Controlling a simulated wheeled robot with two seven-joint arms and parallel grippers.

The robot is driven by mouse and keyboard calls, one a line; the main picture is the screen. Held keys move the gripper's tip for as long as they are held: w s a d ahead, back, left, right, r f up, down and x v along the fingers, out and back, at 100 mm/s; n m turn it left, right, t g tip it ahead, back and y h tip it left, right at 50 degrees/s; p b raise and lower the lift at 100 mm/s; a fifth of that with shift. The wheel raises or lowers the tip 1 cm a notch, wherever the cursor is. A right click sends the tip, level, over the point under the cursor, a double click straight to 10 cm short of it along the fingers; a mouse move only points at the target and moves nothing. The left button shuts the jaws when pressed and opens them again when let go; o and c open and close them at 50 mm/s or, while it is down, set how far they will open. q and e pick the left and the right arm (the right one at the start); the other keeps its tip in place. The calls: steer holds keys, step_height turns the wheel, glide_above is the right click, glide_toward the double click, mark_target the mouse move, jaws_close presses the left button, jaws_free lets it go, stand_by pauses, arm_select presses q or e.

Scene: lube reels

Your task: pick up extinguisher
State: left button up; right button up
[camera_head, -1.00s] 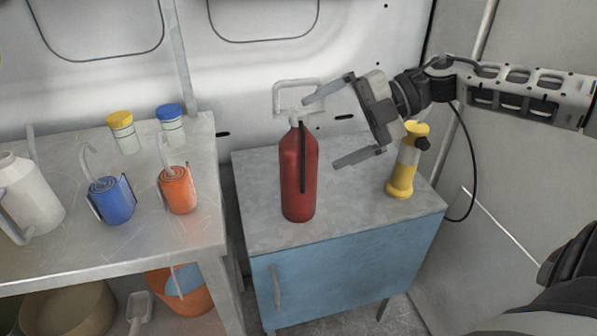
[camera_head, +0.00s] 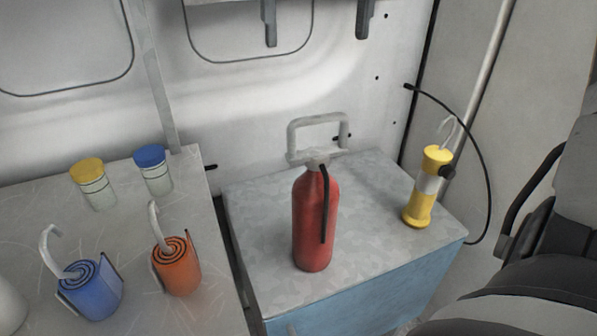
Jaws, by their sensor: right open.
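The red fire extinguisher (camera_head: 312,228) stands upright on the grey cabinet top, with a grey loop handle (camera_head: 318,125) on top and a black hose down its side. My right gripper (camera_head: 316,40) shows only at the top edge. Its two fingers point down and are wide apart, with nothing between them. In the picture it is above the extinguisher's handle and clear of it. The rest of my right gripper is out of frame. My left gripper is not in view.
A yellow and white lantern (camera_head: 427,188) with a hook stands right of the extinguisher. The grey bench at left (camera_head: 125,228) holds blue (camera_head: 90,290) and orange (camera_head: 177,268) reels and two capped jars. A wall is behind; a dark seat (camera_head: 530,270) is at right.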

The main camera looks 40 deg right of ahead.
glide_toward(318, 123)
steer(key=f, duration=0.5)
steer(key=shift+w+d+f, duration=0.3)
steer(key=shift+d, duration=0.1)
steer(key=shift+s+f, duration=0.1)
steer(key=shift+f, duration=2.7)
steer(key=c, duration=1.5)
steer(key=shift+r, duration=0.15)
steer(key=c, duration=0.3)
steer(key=shift+r, duration=0.1)
